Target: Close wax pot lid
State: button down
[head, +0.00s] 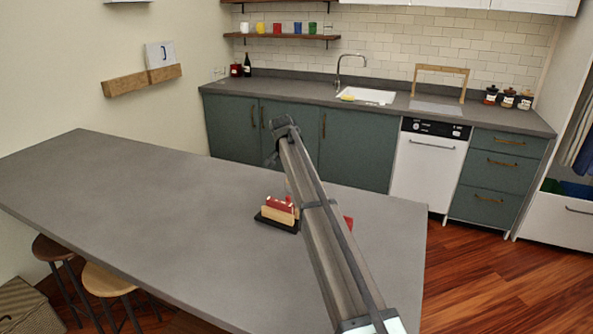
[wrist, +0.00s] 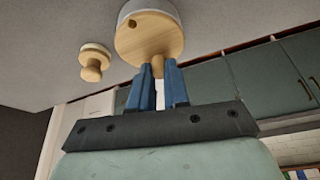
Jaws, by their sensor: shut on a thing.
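In the wrist view, a round pale-wood lid (wrist: 140,40) with a small dark hole sits close against a white round rim (wrist: 130,9), which looks like the pot. The lid's wooden knob (wrist: 157,66) is between the blue fingertips of my gripper (wrist: 159,76), which is shut on it. The pot is mostly hidden behind the lid, so I cannot tell whether the lid is fully seated. In the head view my arm hides the gripper, the lid and the pot.
A smaller wooden knobbed piece (wrist: 94,64) is left of the lid in the wrist view. In the head view, a black tray with a red and wooden item (head: 278,212) stands beside my arm on the grey counter (head: 130,205). The counter's left side is clear.

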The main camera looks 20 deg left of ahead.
jog(key=c, duration=1.1)
grip_release()
jog(key=v, duration=1.4)
